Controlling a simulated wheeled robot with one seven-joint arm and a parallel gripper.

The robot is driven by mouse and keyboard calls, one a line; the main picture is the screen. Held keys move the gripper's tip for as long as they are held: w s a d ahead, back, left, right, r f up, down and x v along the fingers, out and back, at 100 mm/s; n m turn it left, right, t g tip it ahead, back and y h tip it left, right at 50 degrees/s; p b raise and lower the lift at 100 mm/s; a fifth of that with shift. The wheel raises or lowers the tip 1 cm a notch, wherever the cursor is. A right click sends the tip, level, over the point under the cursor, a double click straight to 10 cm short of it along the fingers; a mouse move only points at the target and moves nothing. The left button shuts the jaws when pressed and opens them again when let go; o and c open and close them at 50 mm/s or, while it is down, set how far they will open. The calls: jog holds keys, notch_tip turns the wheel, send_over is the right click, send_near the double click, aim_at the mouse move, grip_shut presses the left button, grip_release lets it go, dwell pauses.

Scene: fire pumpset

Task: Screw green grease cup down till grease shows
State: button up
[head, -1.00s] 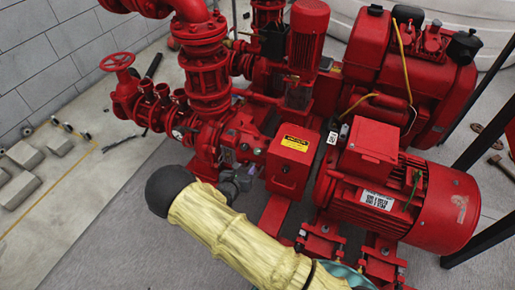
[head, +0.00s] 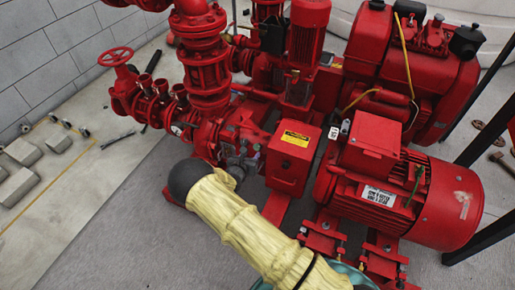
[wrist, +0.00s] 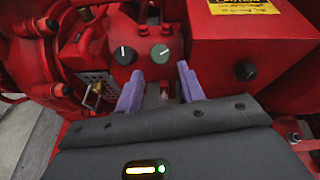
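The green grease cup (wrist: 160,53) shows in the wrist view as a round dark green cap with a pale mark, on the red pump housing. A similar black cap (wrist: 124,55) with a white mark sits just left of it. My gripper (wrist: 160,76) has two purple fingers spread apart with nothing held between them. The fingertips lie below the green cap in the picture and appear apart from it. No grease can be made out. In the head view my gripper (head: 244,158) is beside the pump, left of the red box, and the cup cannot be made out.
The red box (head: 292,160) with a yellow caution label stands right of my gripper, with the red motor (head: 400,195) beyond. A brass fitting (wrist: 94,95) is left of the fingers. Red flanged pipework (head: 207,80) rises behind. Open floor (head: 100,200) lies left.

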aim_at(257, 147)
jog(key=b+x, duration=0.2)
jog(key=x, duration=0.7)
jog(key=shift+w+f+b, duration=0.1)
jog(key=shift+b, duration=0.25)
jog(key=shift+c, duration=0.5)
jog(key=c, duration=0.6)
